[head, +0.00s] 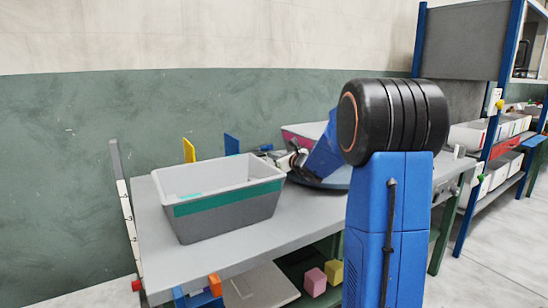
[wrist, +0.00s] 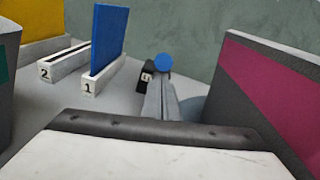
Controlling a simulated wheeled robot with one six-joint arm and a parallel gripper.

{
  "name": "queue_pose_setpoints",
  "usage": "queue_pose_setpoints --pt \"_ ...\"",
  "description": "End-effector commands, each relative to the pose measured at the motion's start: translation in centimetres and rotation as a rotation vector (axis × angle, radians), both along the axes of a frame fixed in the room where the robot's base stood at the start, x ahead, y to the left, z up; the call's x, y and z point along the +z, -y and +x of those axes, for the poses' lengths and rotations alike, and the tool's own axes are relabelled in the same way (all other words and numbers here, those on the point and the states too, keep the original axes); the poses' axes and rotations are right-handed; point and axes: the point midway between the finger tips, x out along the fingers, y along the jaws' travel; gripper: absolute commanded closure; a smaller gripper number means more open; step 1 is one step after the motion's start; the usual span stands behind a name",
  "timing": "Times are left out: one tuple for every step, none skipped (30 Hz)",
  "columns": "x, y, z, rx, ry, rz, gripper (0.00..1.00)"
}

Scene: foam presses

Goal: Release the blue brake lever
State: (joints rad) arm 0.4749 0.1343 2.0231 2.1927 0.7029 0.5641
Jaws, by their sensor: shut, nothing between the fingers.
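The blue round knob (wrist: 163,61) of what looks like the brake lever stands in the middle of the wrist view, beyond the tips of my gripper. My gripper (wrist: 159,88) is shut and empty, pointing toward the knob. The fingers hide the lever's lower part, and I cannot tell whether they touch it. In the head view my gripper (head: 268,151) is over the back of the table, right of the grey bin; the lever is too small to make out there.
A blue panel (wrist: 109,38) stands in a slot marked 1, left of my gripper. A yellow panel (wrist: 28,20) stands by slot 2. A grey box with a magenta stripe (wrist: 270,85) is close on the right. A grey bin with a green stripe (head: 225,203) stands on the table (head: 290,233).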

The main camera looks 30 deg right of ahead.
Motion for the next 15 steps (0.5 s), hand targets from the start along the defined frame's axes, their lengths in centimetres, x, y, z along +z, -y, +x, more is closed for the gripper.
queue_pose_setpoints --pt "0.5 0.0 0.1 0.000 0.002 -0.001 1.00" --pt "0.8 0.0 0.1 0.000 0.003 -0.001 1.00" --pt "1.3 0.0 0.2 0.000 0.002 -0.003 1.00" --pt "1.5 0.0 0.3 0.000 0.002 -0.002 1.00" --pt "1.7 0.0 0.3 0.000 0.001 -0.001 1.00" --pt "1.8 0.0 0.3 0.000 0.001 -0.001 1.00" --pt "1.8 0.0 0.3 0.000 0.001 0.000 1.00" --pt "1.7 0.0 0.3 0.000 0.001 0.000 1.00" --pt "1.7 0.0 0.3 0.000 0.001 0.000 1.00" --pt "1.7 0.0 0.3 0.000 0.001 0.000 1.00" --pt "1.7 0.0 0.3 0.000 0.001 0.000 1.00" --pt "1.7 0.0 0.3 0.000 0.001 0.000 1.00" --pt "1.8 0.0 0.3 0.000 0.001 0.000 1.00" --pt "1.8 0.0 0.3 0.000 0.001 0.000 1.00" --pt "1.8 0.0 0.2 -0.001 0.001 -0.001 1.00"
